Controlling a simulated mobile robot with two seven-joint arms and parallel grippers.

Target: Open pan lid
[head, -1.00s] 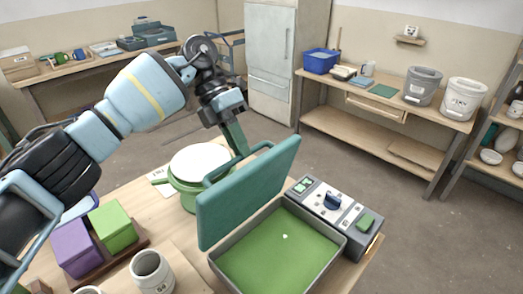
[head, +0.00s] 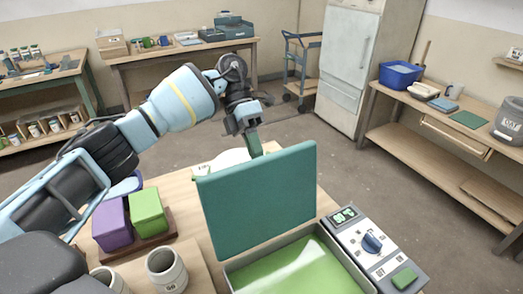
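The teal pan lid (head: 258,203) stands raised, nearly upright, at the back of a grey rectangular pan (head: 350,268). Green glaze (head: 300,268) shows inside the pan. My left gripper (head: 253,143) points down just behind the lid's top edge. A green strip shows under its dark body, and its fingertips are hidden by the lid. I cannot tell whether it is open or touches the lid. My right gripper is not in view.
A control box (head: 370,245) sits right of the pan. A pale round pot top (head: 232,158) is partly hidden behind the lid. Purple (head: 112,226) and green (head: 147,212) blocks and a grey cup (head: 166,270) stand at left. Open floor lies beyond the table.

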